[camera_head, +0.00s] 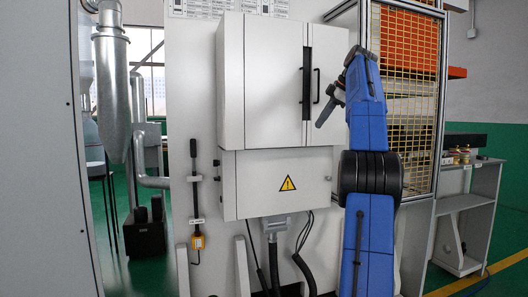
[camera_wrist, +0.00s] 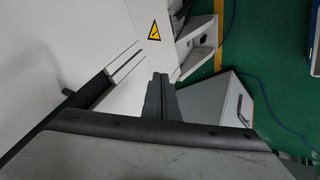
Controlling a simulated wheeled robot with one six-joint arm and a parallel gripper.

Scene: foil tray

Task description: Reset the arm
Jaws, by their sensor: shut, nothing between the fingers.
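My blue arm rises on the right side of the head view, in front of the white cabinet. My gripper (camera_head: 324,116) hangs from the top of the arm and points down and to the left, beside the cabinet's dark door handle (camera_head: 307,83). In the wrist view my gripper (camera_wrist: 160,80) shows its two dark fingers together, shut and empty. No foil tray is seen in either view.
The white cabinet (camera_head: 262,80) has a lower box with a yellow warning triangle (camera_head: 288,183), also in the wrist view (camera_wrist: 154,32). A yellow mesh guard (camera_head: 410,110) stands behind the arm, and a grey shelf unit (camera_head: 466,215) is at the right. Green floor shows below.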

